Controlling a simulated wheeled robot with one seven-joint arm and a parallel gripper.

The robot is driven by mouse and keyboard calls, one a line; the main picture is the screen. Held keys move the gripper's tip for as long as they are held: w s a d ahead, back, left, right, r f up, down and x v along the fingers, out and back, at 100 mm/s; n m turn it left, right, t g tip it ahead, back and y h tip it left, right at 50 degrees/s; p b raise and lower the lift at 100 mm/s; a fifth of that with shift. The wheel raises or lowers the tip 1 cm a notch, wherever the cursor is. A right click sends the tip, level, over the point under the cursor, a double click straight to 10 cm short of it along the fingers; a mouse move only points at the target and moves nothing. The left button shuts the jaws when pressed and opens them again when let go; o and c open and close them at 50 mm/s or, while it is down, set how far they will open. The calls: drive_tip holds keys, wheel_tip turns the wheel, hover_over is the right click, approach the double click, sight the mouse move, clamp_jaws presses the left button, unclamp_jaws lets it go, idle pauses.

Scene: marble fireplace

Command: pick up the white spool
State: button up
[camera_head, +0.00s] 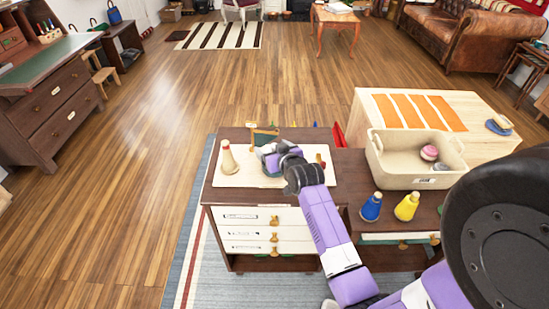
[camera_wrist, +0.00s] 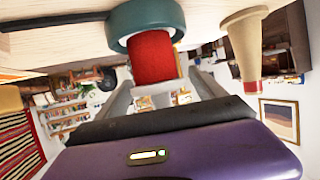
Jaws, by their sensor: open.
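A cream, cone-shaped spool (camera_head: 228,160), the one that best fits the white spool, stands upright on a pale board at the left of the dark cabinet top. It also shows at the right of the wrist view (camera_wrist: 245,45), with a red band near its narrow end. My gripper (camera_head: 274,155) is over the board, to the right of this spool and apart from it. In the wrist view my gripper (camera_wrist: 160,76) is open, with a red cylinder (camera_wrist: 152,58) and a teal ring (camera_wrist: 145,18) seen between and beyond its fingers. Contact with them is unclear.
A blue spool (camera_head: 371,208) and a yellow spool (camera_head: 406,207) stand to the right. A beige bin (camera_head: 400,178) holds a few round items. A small frame-like object (camera_head: 263,136) is behind my gripper. The wooden floor (camera_head: 110,215) at left is clear.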

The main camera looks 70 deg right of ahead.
drive_tip(key=shift+w+d+f, duration=0.15)
drive_tip(key=shift+w+d, duration=0.1)
drive_tip(key=shift+c, duration=0.5)
drive_tip(key=c, duration=1.4)
